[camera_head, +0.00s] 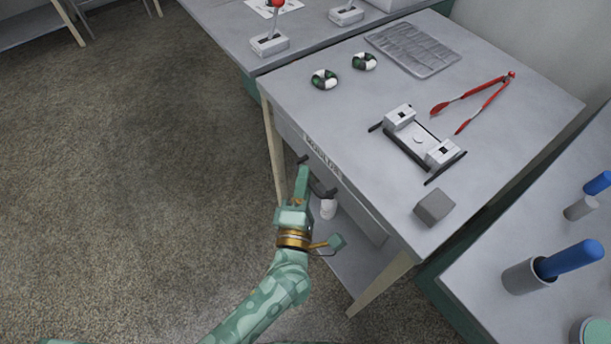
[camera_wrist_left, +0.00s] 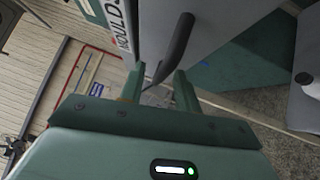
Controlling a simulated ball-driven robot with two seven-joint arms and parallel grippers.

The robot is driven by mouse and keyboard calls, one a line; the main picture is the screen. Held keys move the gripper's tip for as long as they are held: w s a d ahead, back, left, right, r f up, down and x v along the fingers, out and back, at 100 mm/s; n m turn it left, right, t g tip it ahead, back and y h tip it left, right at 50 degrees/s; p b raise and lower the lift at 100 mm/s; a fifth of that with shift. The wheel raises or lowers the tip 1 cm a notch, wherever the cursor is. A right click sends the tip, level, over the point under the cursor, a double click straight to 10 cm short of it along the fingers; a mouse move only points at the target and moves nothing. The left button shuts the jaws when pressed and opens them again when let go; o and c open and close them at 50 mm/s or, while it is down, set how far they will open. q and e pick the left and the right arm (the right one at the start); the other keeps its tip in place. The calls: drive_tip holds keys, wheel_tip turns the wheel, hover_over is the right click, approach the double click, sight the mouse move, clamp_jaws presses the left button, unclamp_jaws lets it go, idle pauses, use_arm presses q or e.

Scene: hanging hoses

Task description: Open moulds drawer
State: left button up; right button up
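The moulds drawer (camera_head: 350,188) is set under the front edge of the grey table, with its front close beneath the tabletop, and looks closed. Its label also shows in the left wrist view (camera_wrist_left: 121,27). The dark bar handle (camera_wrist_left: 176,45) stands out from the drawer front. My left gripper (camera_head: 304,172) is at this handle, covering part of it in the head view. In the left wrist view its two fingers (camera_wrist_left: 160,88) are apart, with the near end of the handle between them. I see no clear contact. My right gripper is in neither view.
On the table (camera_head: 310,97) are red tongs (camera_head: 482,98), a grey tray (camera_head: 412,50), a black-and-grey fixture (camera_head: 419,140), a grey block (camera_head: 434,207) and two green-white rings (camera_head: 324,79). The floor (camera_head: 130,160) at left is clear.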

use_arm(q)
drive_tip(key=shift+w+d, duration=0.15)
drive_tip(key=shift+w, duration=0.55)
drive_tip(key=shift+r, duration=0.1)
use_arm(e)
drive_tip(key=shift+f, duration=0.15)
use_arm(q)
clamp_jaws()
drive_tip(key=s+a+p, duration=0.3)
drive_tip(key=s+a, duration=0.4)
drive_tip(key=a, duration=0.2)
drive_tip(key=s+a+p, duration=0.3)
drive_tip(key=s+a, duration=0.3)
drive_tip(key=a, duration=0.4)
drive_tip(key=shift+s, duration=0.4)
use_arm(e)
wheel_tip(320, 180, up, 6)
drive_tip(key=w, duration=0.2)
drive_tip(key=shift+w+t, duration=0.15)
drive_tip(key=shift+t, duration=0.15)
use_arm(q)
unclamp_jaws()
